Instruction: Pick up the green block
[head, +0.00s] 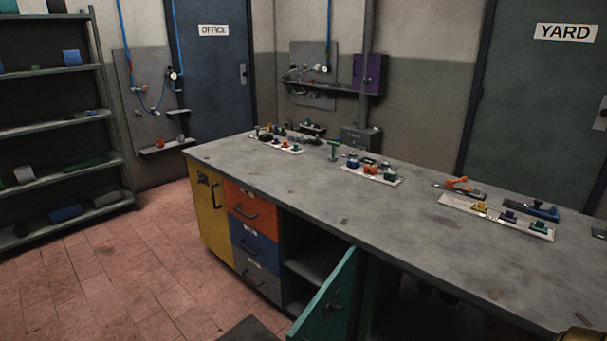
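Small green pieces show at several spots on the long grey workbench (300,187). A green block (389,174) sits at the right end of the middle white strip (352,170), beside an orange piece (371,169). A green T-shaped piece (333,149) stands upright behind the middle strip. I cannot tell which one the task means.
A teal cabinet door (325,303) hangs open below the bench front. Coloured drawers (255,247) are shut. A shelf rack (60,125) stands at left. The bench's front half is mostly clear, and the tiled floor (100,270) at left is free.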

